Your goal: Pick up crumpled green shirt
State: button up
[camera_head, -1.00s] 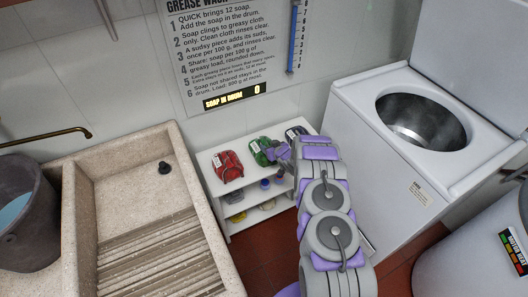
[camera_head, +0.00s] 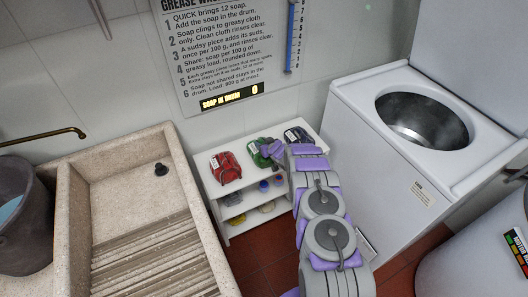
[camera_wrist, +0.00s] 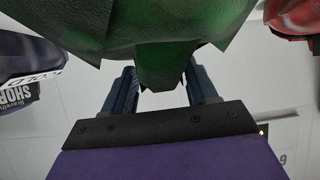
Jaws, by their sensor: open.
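The crumpled green shirt (camera_head: 260,150) sits on the top of the white shelf, between a red bundle and a dark one. In the wrist view the green shirt (camera_wrist: 150,35) fills the top middle, and a fold of it hangs between the two fingers. My gripper (camera_head: 270,150) is at the shirt's right side in the head view. In the wrist view my gripper (camera_wrist: 155,85) is open, with a finger on each side of the fold. I cannot tell whether the fingers touch the cloth.
A red bundle (camera_head: 225,168) lies left of the green shirt and a dark bundle (camera_head: 297,135) right of it, both close. The white shelf (camera_head: 212,190) stands between the stone washboard sink (camera_head: 130,165) and a white washer (camera_head: 385,165). Small items sit on the lower shelves.

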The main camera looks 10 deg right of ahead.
jog(key=shift+a, duration=0.4)
jog(key=c, duration=0.5)
jog(key=shift+d, duration=0.25)
grip_shut()
jog(key=shift+a, duration=0.1)
